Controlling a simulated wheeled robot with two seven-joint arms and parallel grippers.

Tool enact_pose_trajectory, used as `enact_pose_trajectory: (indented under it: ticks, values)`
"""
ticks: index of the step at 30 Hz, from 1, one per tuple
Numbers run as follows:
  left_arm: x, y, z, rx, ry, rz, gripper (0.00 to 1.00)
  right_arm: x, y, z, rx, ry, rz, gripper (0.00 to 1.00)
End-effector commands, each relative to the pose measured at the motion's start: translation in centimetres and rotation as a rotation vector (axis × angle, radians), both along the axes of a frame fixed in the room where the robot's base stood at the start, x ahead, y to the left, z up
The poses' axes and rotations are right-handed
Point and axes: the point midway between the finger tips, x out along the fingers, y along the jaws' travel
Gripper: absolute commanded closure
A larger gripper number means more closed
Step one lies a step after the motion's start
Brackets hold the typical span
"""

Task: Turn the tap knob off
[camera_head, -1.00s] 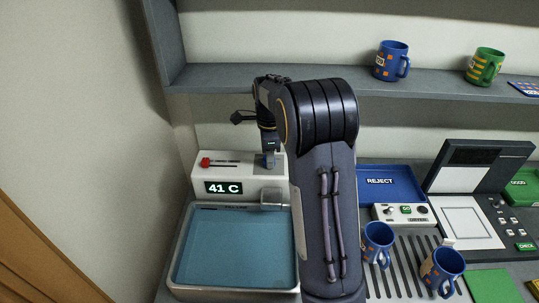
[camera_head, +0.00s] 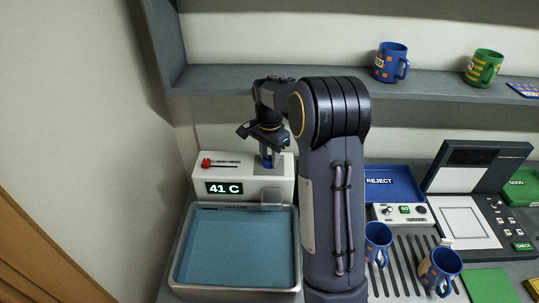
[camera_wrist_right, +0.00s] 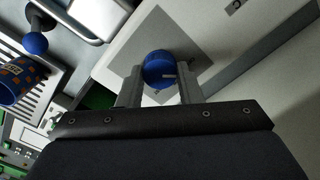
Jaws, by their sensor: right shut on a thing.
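The tap unit (camera_head: 240,187) is a white box with a "41 C" display, standing behind the blue water basin (camera_head: 235,250). The tap knob (camera_wrist_right: 158,66) is a round blue cap with a small white mark, on a grey square on the white unit. My right gripper (camera_wrist_right: 159,84) is shut on the knob, one finger on each side. In the head view, the right gripper (camera_head: 266,160) points down at the right part of the unit's top and mostly hides the knob. I cannot tell whether water runs from the clear spout (camera_head: 271,197). My left gripper is not in view.
A red slider (camera_head: 206,163) sits on the unit's left top. Blue mugs (camera_head: 377,238) stand on a slotted rack to the right. A blue REJECT tray (camera_head: 390,188) and a control box (camera_head: 395,214) lie behind them. A shelf (camera_head: 340,80) with mugs crosses above.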

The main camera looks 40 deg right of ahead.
Motion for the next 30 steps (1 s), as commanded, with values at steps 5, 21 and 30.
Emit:
enact_pose_trajectory:
  ticks: [5, 21, 30]
  values:
    - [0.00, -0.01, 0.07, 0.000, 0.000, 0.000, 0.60, -0.02, -0.06, -0.01, -0.001, 0.001, 0.089, 0.91]
    - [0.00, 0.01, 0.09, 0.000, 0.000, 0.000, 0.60, 0.01, -0.03, -0.01, -0.001, 0.000, 0.165, 0.91]
    - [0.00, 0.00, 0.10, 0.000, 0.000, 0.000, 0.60, 0.02, -0.02, 0.00, -0.001, 0.000, 0.164, 0.52]
